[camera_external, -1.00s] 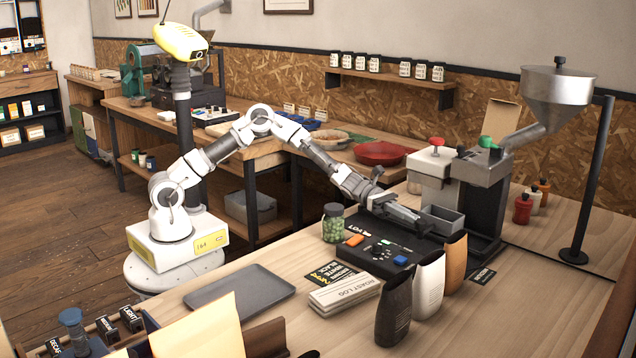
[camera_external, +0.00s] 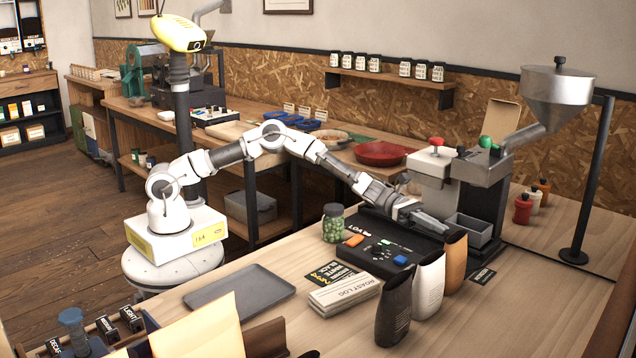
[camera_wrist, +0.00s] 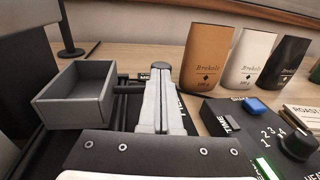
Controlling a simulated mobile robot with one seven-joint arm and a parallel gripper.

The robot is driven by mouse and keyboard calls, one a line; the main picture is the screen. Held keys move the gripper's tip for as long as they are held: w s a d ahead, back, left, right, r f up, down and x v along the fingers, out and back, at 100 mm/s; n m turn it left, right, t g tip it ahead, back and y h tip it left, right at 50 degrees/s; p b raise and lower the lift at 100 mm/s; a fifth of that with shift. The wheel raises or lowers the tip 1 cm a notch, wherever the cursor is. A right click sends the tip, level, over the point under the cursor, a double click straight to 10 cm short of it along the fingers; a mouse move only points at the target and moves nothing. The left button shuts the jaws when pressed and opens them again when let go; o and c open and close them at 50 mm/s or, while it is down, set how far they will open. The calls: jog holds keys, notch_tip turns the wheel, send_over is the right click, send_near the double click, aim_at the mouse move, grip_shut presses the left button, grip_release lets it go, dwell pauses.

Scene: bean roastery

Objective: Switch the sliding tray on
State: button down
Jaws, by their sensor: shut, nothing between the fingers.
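The sliding tray (camera_external: 471,230) is a small grey open-topped box at the foot of the grinder-like machine (camera_external: 478,190). In the wrist view the tray (camera_wrist: 76,96) is at the left and looks empty. My gripper (camera_external: 446,232) is shut and empty, low over the black base, just left of the tray in the outside view. Dark rails show beside the tray. I cannot tell whether the fingers touch anything.
The black control panel (camera_external: 376,247) has buttons and a knob (camera_wrist: 298,143). Orange, white and black bags (camera_wrist: 204,60) stand beyond it. A green jar (camera_external: 333,223) stands left of the panel.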

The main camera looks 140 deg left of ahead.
jog(key=shift+w+d+r, duration=0.15)
jog(key=shift+r, duration=0.15)
